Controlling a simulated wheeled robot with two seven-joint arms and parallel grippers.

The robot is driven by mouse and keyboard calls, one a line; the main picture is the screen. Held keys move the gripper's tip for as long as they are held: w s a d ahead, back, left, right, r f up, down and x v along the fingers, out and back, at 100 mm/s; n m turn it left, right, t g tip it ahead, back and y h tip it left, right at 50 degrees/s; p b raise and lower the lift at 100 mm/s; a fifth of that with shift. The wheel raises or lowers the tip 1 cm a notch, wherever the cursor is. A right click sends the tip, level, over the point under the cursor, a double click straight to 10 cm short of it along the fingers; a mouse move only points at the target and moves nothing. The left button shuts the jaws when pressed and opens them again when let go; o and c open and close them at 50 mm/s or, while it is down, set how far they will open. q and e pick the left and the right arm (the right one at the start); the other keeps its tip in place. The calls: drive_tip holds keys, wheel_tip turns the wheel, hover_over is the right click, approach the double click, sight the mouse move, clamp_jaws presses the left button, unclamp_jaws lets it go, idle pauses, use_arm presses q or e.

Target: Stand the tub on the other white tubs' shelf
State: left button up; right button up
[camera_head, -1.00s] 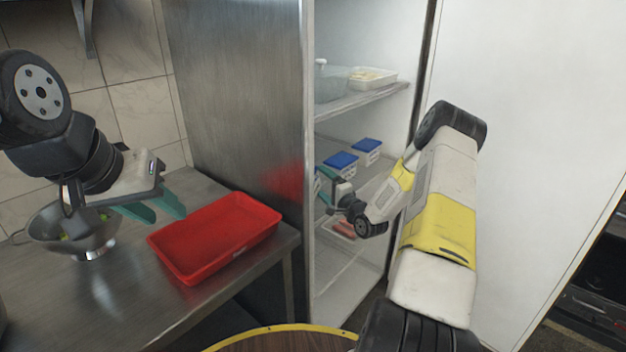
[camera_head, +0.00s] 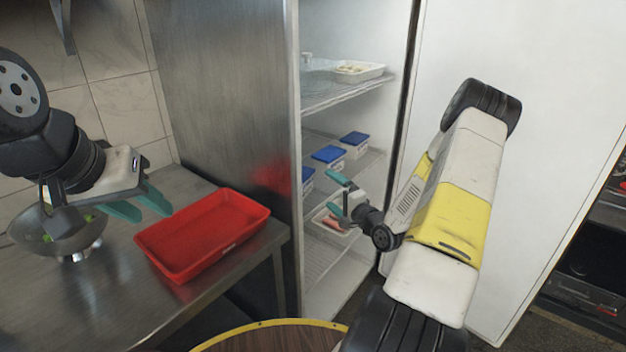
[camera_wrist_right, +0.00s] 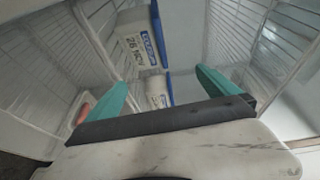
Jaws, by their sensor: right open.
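Three white tubs with blue lids stand in a row on the fridge's middle shelf (camera_head: 372,160): a far tub (camera_head: 354,144), a middle tub (camera_head: 329,158) and a near tub (camera_head: 307,180), partly cut off by the fridge's side wall. My right gripper (camera_head: 337,191) is open and empty, in front of and to the right of the near tub, touching none of them. In the right wrist view two tubs show beyond the spread fingers: a larger one with a dated label (camera_wrist_right: 132,42) and a smaller one (camera_wrist_right: 158,88). My left gripper (camera_head: 143,203) is open and empty above the counter.
A red tray (camera_head: 205,235) and a metal colander (camera_head: 60,235) are on the steel counter. The upper fridge shelf (camera_head: 350,90) carries a pale tray (camera_head: 359,72). Below my right gripper a tray with red food (camera_head: 326,220) sits lower in the fridge. The open white door is at right.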

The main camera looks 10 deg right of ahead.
wheel_tip(320, 180, up, 13)
drive_tip(key=s+a+n+g+h, duration=0.25)
drive_tip(key=n+g+h, duration=0.2)
drive_tip(key=n, duration=0.35)
drive_tip(key=s+a+r+n+g, duration=0.2)
drive_tip(key=s+a+r, duration=0.1)
drive_tip(key=s, duration=0.6)
drive_tip(key=s+a+r+n+g+y, duration=0.1)
drive_tip(key=s+a+r+n+g, duration=0.1)
drive_tip(key=s, duration=0.8)
drive_tip(key=s+a+r+n+g, duration=0.2)
drive_tip(key=s+a+r, duration=0.2)
drive_tip(key=s, duration=0.5)
wheel_tip(320, 180, up, 2)
drive_tip(key=shift+s+a, duration=0.2)
drive_tip(key=shift+s, duration=0.2)
